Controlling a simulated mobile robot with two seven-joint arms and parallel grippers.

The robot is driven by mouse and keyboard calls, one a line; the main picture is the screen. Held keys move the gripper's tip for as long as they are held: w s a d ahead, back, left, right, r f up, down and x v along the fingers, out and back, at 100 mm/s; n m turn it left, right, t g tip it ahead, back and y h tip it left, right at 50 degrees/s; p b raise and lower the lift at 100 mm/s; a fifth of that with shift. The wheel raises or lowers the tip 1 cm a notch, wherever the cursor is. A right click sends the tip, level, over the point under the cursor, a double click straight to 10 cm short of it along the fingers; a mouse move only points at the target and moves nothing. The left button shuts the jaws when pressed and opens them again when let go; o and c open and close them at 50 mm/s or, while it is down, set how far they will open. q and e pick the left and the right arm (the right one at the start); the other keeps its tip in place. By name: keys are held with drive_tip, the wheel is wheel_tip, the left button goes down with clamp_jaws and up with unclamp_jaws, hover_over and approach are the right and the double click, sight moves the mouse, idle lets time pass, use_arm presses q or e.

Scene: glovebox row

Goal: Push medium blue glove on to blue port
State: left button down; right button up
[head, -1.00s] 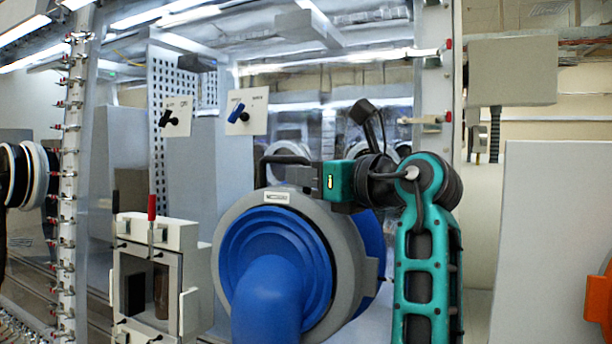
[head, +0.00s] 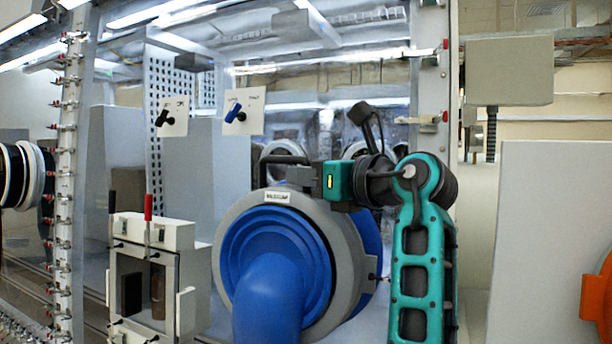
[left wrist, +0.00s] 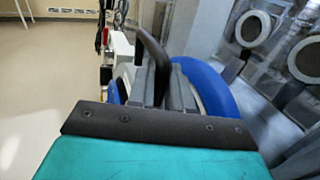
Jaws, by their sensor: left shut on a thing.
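The blue glove (head: 270,295) hangs from a grey ring (head: 345,235) with a white label and a black handle (head: 283,159) on top. My left gripper (head: 304,176) is shut on this handle at the ring's upper right. In the left wrist view the gripper's grey fingers (left wrist: 178,90) close by the black handle (left wrist: 152,62). A blue round part, seemingly the blue port (head: 371,232), shows behind the ring's right side; it also shows in the left wrist view (left wrist: 208,88). The ring hides most of it, and I cannot tell whether they touch. My right gripper is not in view.
A white box (head: 155,275) with a red-handled lever (head: 148,207) stands close left of the ring. A post with clamps (head: 66,190) and a black and white port (head: 22,175) are farther left. A grey panel (head: 550,240) and an orange part (head: 597,295) are at right.

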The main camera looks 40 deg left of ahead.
use_arm(q)
drive_tip(key=shift+w+a+f, duration=0.1)
drive_tip(key=shift+w+a, duration=0.15)
drive_tip(key=shift+w, duration=0.6)
drive_tip(key=shift+w+a, duration=0.25)
drive_tip(key=shift+w, duration=0.55)
drive_tip(key=shift+w+a+f, duration=0.1)
drive_tip(key=shift+w+a, duration=0.15)
drive_tip(key=shift+w, duration=0.6)
idle(1.3)
drive_tip(key=c, duration=1.3)
unclamp_jaws()
drive_tip(key=o, duration=0.3)
drive_tip(key=shift+o, duration=0.2)
drive_tip(key=shift+f, duration=0.1)
drive_tip(key=s+d+b, duration=0.1)
drive_tip(key=d, duration=1.1)
drive_tip(key=shift+d, duration=0.4)
